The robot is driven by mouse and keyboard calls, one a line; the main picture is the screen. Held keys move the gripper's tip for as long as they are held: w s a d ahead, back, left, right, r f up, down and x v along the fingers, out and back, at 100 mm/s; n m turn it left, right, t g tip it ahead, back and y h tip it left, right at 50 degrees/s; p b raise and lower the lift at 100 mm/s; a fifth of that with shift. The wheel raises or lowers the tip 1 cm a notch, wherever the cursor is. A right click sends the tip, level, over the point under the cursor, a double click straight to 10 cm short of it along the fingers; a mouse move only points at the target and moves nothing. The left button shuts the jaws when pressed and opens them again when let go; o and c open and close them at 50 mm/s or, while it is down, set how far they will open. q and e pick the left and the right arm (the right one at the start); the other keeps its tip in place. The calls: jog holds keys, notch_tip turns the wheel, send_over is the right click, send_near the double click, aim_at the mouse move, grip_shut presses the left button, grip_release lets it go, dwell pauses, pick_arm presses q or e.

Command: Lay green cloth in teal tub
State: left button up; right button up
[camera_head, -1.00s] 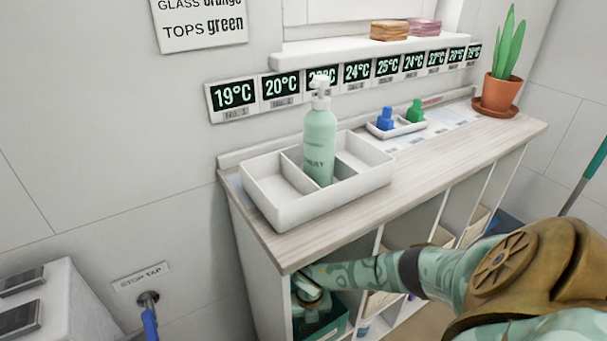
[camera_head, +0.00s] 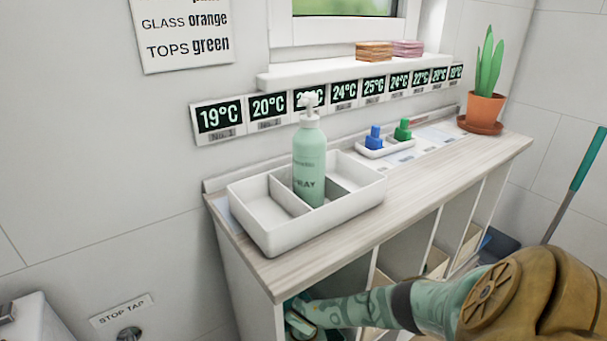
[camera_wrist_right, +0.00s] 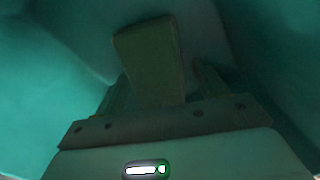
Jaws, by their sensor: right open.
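The right wrist view looks into the teal tub (camera_wrist_right: 50,75), whose walls fill the dim picture. A dull green folded slab, apparently the green cloth (camera_wrist_right: 148,58), lies between the fingers of my right gripper (camera_wrist_right: 162,82). The fingers are apart, one on each side of it. I cannot tell whether it rests on the tub floor. In the head view my right gripper (camera_head: 300,322) reaches into the left cubby under the counter, partly cut off by the bottom edge. The tub is almost wholly hidden there. My left gripper is not in view.
The counter (camera_head: 420,180) stands just above my right arm. On it are a white divided tray (camera_head: 290,238) with a green pump bottle (camera_head: 309,165), a small tray with blue and green bottles (camera_head: 388,148), and a potted plant (camera_head: 484,105). Cubby dividers (camera_head: 425,245) stand beside the arm.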

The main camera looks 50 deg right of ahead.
jog(key=shift+r, duration=0.4)
notch_tip(320, 180, up, 6)
jog(key=p, duration=0.4)
jog(key=shift+r+p, duration=0.15)
jog(key=shift+p, duration=0.15)
jog(key=shift+r, duration=0.45)
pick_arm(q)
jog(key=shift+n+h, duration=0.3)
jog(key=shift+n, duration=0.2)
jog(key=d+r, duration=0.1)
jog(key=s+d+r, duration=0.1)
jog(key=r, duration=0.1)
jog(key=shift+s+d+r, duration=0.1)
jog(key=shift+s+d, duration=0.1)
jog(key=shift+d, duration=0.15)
pick_arm(e)
jog(key=shift+f, duration=0.1)
